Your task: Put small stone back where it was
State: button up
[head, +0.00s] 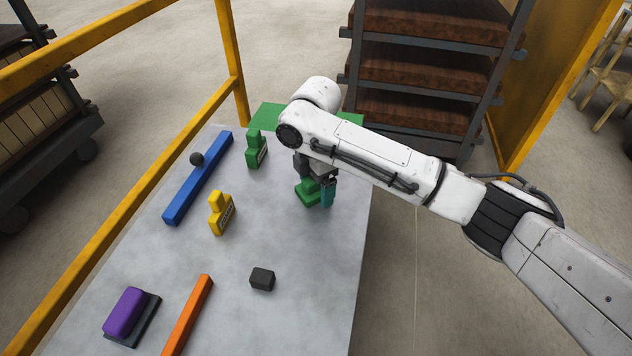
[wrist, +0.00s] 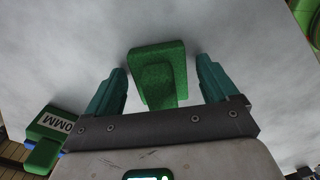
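My gripper (head: 316,187) is low over the far right part of the grey table. Its two teal fingers stand apart in the wrist view (wrist: 160,72). A green stepped block (head: 306,194) is between them, with a gap visible on each side; it also shows in the wrist view (wrist: 157,58). I cannot tell for sure which thing is the small stone. A dark round ball (head: 196,158) rests on or against the blue bar (head: 198,180). A small dark grey block (head: 262,279) lies alone in the middle front.
A green labelled piece (head: 256,150) and a yellow labelled piece (head: 220,214) stand on the table (head: 300,318). A purple block (head: 124,312) on a dark base and an orange bar (head: 187,316) lie in front. A green patch (head: 265,117) marks the far end. Yellow rails (head: 150,202) border the left.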

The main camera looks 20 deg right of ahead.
notch_tip(320, 180, up, 12)
jog(key=shift+r, duration=0.15)
dwell(0.6)
